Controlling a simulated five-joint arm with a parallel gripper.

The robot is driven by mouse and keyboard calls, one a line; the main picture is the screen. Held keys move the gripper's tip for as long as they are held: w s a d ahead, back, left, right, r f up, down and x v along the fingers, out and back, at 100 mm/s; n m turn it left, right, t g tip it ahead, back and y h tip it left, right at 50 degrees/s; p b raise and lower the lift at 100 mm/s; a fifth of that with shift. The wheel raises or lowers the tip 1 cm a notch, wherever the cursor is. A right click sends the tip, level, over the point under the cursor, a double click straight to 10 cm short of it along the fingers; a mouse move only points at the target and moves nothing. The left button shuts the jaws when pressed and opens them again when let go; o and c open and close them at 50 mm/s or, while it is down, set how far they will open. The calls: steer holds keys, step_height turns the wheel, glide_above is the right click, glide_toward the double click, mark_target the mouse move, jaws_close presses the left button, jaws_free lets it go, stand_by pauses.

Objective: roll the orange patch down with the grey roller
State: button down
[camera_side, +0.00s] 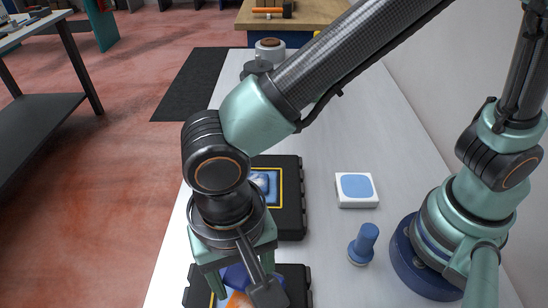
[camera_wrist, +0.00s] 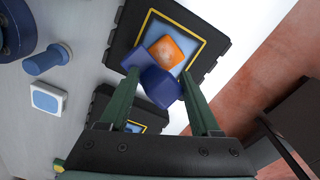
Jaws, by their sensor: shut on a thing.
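The orange patch (camera_wrist: 168,48) lies on a pale blue panel inside the yellow border of a black frame (camera_wrist: 128,36) in the wrist view. In the side view only a bit of the patch (camera_side: 239,299) shows below my gripper. My gripper (camera_wrist: 160,78) is shut on a dark blue tool (camera_wrist: 160,88), with a blue part reaching toward the patch's left edge. The tool also shows in the side view (camera_side: 238,276), over the near frame. I cannot tell whether it touches the patch. No grey roller can be made out; any grey part of the held tool is hidden.
A second black frame (camera_side: 292,213) with a blue lumpy thing (camera_side: 262,182) lies behind. A cup (camera_side: 270,49) stands farther back. The bench between is clear.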

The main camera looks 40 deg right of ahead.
steer(key=shift+a+r, duration=0.2)
steer(key=shift+a, duration=0.4)
steer(key=shift+r, duration=0.15)
steer(key=shift+d+r, duration=0.2)
steer(key=shift+r, duration=2.6)
steer(key=shift+r, duration=1.5)
